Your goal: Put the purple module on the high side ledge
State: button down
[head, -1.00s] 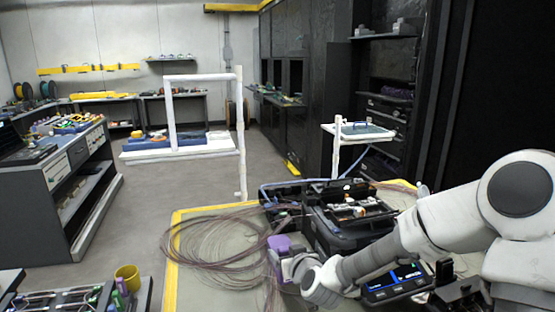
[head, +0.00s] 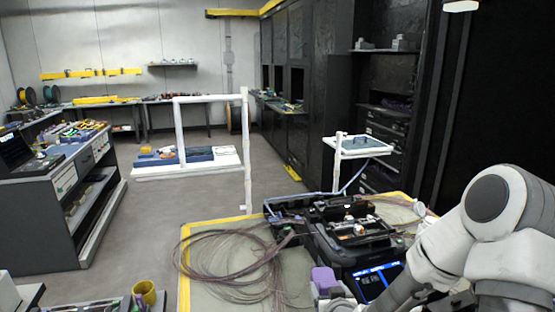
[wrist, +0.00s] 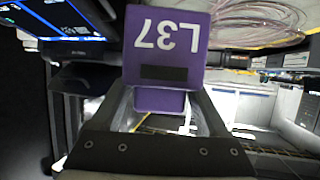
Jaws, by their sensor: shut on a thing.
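The purple module (head: 324,279) shows low in the head view, in front of the black splicer on the workbench. My gripper (wrist: 163,108) is shut on it; the module (wrist: 166,45) fills the upper middle of the wrist view, its "L37" label upside down. In the head view the arm hides most of the gripper. A small white ledge (head: 372,150) on a post stands behind the bench at the right, with a grey-blue piece on it. A lower, wider white ledge (head: 200,168) with a white frame stands at the left. I cannot tell by name which is the high side ledge.
The black splicer (head: 345,245) with its lit screen (head: 378,280) stands close to the module. Coiled thin cables (head: 225,260) cover the left of the yellow-edged bench. A yellow cup (head: 146,291) stands at the lower left. Open floor lies beyond the bench.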

jog(key=shift+s+d+r, duration=0.2)
jog(key=shift+s+d, duration=0.25)
jog(key=shift+d, duration=0.1)
jog(key=shift+d, duration=0.1)
jog(key=f, duration=0.2)
jog(key=s+f, duration=0.1)
jog(key=f, duration=0.1)
jog(key=shift+f, duration=0.35)
jog(key=shift+s+f, duration=0.25)
jog(key=shift+f, duration=0.3)
jog(key=shift+s, duration=0.2)
